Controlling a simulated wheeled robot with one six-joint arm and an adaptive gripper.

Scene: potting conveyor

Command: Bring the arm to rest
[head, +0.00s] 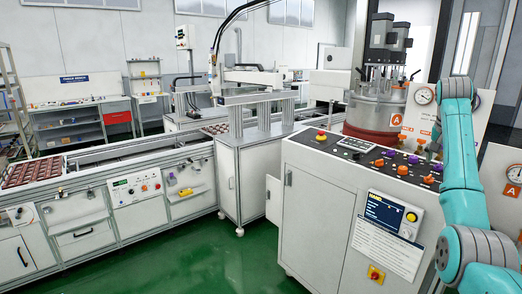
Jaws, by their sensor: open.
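My teal arm with grey joint bands (462,170) stands at the right edge of the head view, bent at the top with its end pointing down. My gripper (433,150) shows only as a small dark shape beside the forearm, over the back right part of the control panel. It is open, and no held thing shows. The forearm hides part of it. I cannot tell whether it touches any knob.
A conveyor (110,160) with a brown tray (32,171) runs left. Green floor (200,260) is clear in front.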

